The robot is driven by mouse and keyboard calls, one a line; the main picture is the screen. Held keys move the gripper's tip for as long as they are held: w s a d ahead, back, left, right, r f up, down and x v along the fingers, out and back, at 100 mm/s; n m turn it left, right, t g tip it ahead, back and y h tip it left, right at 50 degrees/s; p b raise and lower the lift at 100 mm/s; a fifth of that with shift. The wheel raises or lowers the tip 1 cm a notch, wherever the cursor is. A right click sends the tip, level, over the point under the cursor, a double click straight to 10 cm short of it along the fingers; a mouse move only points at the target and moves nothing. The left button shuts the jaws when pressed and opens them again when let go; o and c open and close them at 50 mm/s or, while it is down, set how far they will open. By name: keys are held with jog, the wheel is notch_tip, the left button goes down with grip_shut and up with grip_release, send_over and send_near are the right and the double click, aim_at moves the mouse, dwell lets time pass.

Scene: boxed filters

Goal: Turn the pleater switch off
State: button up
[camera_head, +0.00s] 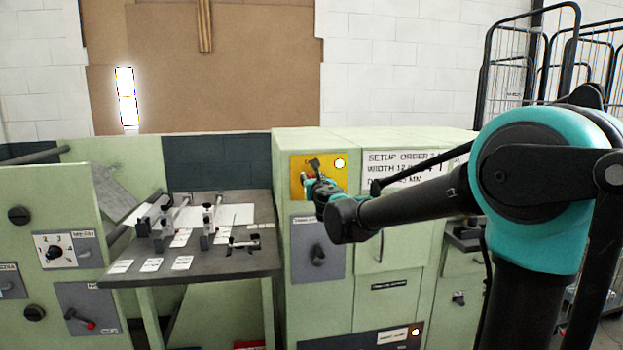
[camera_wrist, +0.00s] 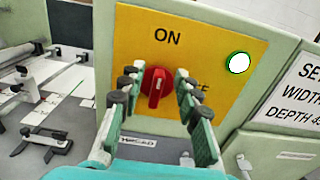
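The pleater switch is a red rotary knob (camera_wrist: 153,84) on a yellow plate (camera_wrist: 215,42) in the wrist view. "ON" is printed above it, and a label at its right, likely "OFF", is partly hidden by a finger. The knob's grip stands roughly upright, tilted slightly. My gripper (camera_wrist: 155,80) is open, with one finger on each side of the knob; I cannot tell whether they touch it. A round lamp (camera_wrist: 238,63) on the plate glows white with a green rim.
A green cabinet (camera_head: 335,142) carries the plate, with a setup order sign (camera_head: 398,162) to its right and a grey rotary-handle panel (camera_head: 303,235) below. At left stands a dark worktable (camera_head: 215,262) with clamps and cards. Wire cages (camera_head: 508,70) stand behind at right.

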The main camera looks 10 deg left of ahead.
jog(key=shift+w+a, duration=0.15)
jog(key=shift+w, duration=0.4)
grip_shut()
